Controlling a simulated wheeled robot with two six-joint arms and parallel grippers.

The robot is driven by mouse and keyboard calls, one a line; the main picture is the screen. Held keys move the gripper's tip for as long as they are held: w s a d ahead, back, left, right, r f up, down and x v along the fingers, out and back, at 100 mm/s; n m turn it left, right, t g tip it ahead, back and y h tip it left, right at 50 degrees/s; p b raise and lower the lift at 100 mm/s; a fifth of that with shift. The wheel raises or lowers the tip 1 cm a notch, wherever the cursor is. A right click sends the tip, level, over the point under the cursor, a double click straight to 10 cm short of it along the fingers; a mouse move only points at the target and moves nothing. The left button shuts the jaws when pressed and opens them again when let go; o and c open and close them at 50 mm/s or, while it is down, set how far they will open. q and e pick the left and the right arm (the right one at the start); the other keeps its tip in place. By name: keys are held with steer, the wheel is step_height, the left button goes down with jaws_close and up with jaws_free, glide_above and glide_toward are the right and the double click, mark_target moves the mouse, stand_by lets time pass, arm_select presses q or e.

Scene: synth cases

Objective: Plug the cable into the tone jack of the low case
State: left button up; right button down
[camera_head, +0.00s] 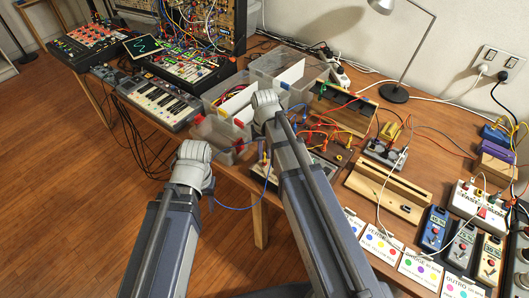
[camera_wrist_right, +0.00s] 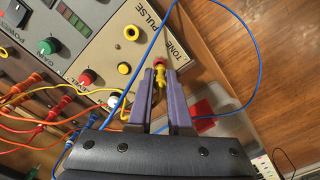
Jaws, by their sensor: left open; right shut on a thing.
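The low case (camera_wrist_right: 103,62) has a beige panel with knobs and jacks in the right wrist view, and is mostly behind my right arm in the head view. My right gripper (camera_wrist_right: 161,76) is shut on a yellow plug (camera_wrist_right: 160,78). The plug's front end is at a red ring (camera_wrist_right: 159,62) beside the TONE lettering; I cannot tell whether it is seated.
A blue cable (camera_wrist_right: 150,50) loops past my right gripper. Orange, red and yellow cables are plugged at the left of that view. In the head view, a clear bin (camera_head: 231,105) and keyboard (camera_head: 160,100) stand left, pedals (camera_head: 434,229) right. Floor is free in front.

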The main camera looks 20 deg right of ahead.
mark_target(265, 152)
steer(key=shift+f+b, duration=0.6)
steer(key=shift+f, duration=0.1)
steer(key=c, duration=0.8)
jaws_free()
steer(key=shift+o, duration=0.2)
steer(key=shift+r, duration=0.2)
step_height(265, 152, up, 8)
steer(key=p, duration=0.8)
steer(key=shift+f, duration=0.2)
steer(key=shift+f, duration=0.1)
